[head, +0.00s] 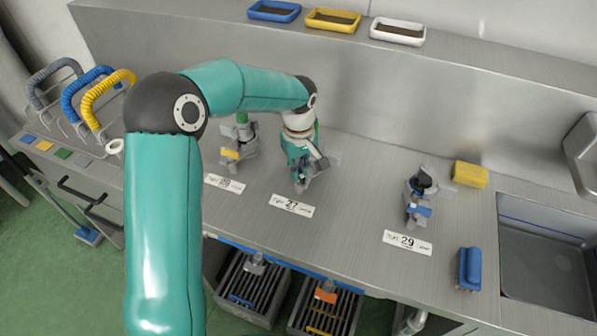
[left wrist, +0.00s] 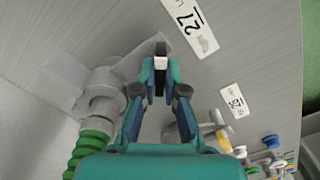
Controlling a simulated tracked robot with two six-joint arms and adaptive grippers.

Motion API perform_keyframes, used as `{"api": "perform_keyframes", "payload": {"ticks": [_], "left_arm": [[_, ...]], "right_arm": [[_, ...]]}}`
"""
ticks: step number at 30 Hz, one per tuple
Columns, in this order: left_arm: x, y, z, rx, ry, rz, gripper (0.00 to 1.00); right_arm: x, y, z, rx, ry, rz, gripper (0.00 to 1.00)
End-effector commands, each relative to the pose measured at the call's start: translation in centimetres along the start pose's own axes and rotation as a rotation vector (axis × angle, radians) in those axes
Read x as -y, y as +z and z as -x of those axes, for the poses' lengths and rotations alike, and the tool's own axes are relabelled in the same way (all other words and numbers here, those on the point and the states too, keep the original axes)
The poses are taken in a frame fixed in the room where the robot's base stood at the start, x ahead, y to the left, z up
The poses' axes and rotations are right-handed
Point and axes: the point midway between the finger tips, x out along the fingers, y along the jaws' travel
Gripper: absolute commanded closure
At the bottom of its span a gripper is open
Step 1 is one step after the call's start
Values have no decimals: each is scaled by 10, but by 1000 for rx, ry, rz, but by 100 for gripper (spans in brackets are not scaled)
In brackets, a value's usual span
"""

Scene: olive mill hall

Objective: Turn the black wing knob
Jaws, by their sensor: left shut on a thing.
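My left gripper (head: 303,166) reaches down over the grey fitting behind the label 27 and hides most of it in the head view. In the left wrist view my left gripper (left wrist: 160,65) has its fingertips closed on a small black wing knob (left wrist: 161,48). A pale patch shows just below the black part, between the fingertips. The grey fitting (left wrist: 103,95) with a green ribbed hose lies to the left of the fingers. How far the knob is turned cannot be told. My right gripper is not in view.
Label 27 (head: 291,205) lies in front of the fitting. Another fitting with a yellow handle (head: 230,154) stands close on the left. A fitting with a black top (head: 423,181) and blue handle stands right, near a yellow sponge (head: 470,174), a blue brush (head: 469,268) and a sink (head: 545,262).

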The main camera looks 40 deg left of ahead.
Motion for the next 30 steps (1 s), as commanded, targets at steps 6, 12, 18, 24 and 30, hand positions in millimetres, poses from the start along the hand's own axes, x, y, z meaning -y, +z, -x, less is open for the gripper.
{"api": "perform_keyframes", "payload": {"ticks": [6, 12, 18, 24, 30], "left_arm": [[-1, -1, 1, -4, 5, -206, 100], [-2, -1, 1, -5, 5, -395, 100], [-2, -1, 2, -6, 5, -585, 100], [-2, -1, 2, -7, 5, -775, 100], [-2, -1, 3, -8, 4, -965, 100]], "right_arm": [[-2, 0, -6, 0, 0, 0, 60], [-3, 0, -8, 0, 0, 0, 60], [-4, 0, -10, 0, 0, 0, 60], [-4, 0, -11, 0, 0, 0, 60], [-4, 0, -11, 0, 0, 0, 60]]}}
